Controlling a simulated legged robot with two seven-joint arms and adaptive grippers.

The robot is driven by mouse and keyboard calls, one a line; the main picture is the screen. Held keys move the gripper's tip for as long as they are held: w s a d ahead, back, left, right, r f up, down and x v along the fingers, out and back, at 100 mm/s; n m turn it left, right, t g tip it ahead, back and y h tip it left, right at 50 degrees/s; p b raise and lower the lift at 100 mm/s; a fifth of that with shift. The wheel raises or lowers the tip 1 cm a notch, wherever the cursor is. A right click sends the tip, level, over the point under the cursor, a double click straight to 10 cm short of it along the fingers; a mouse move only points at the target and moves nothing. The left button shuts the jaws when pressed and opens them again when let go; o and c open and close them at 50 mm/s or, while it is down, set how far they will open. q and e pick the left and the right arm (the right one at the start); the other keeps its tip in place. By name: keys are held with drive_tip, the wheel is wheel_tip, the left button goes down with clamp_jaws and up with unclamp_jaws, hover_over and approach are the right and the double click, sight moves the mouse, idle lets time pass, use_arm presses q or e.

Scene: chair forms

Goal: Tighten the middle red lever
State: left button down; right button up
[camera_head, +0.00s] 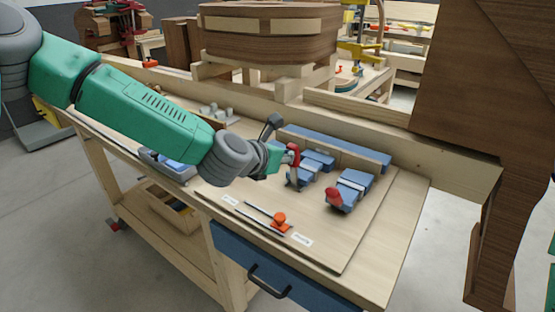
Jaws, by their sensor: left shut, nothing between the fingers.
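Blue clamps with red levers are mounted on the wooden board of the workbench. One red lever (293,154) stands upright at the near end of a blue clamp (317,160), around the centre of the view. Another red lever (334,196) is lower on the clamp (351,188) to its right. My left gripper (282,158) comes in from the left, shut and empty, right beside the upright red lever. I cannot tell whether it touches the lever. The gripper and wrist hide the area to the left, so any further lever there is hidden. My right gripper is not in view.
An orange-red knob (280,219) sits on a slotted rail between small white labels at the board's front. A blue drawer (270,270) is below. A curved wooden form (270,35) stands behind, and a large brown wooden piece (475,80) blocks the right. The board's right front is clear.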

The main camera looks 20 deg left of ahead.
use_arm(q)
drive_tip(key=shift+w+d+f+b, duration=0.1)
drive_tip(key=shift+w+d+b, duration=0.6)
drive_tip(key=shift+w, duration=1.1)
drive_tip(key=shift+w+d+r+b, duration=0.1)
drive_tip(key=shift+w+d+b, duration=0.6)
drive_tip(key=shift+w, duration=1.15)
drive_tip(key=shift+w+d+f+b, duration=0.1)
drive_tip(key=shift+w+d+b, duration=0.55)
drive_tip(key=shift+w, duration=1.15)
drive_tip(key=shift+a, duration=0.15)
drive_tip(key=shift+w, duration=0.1)
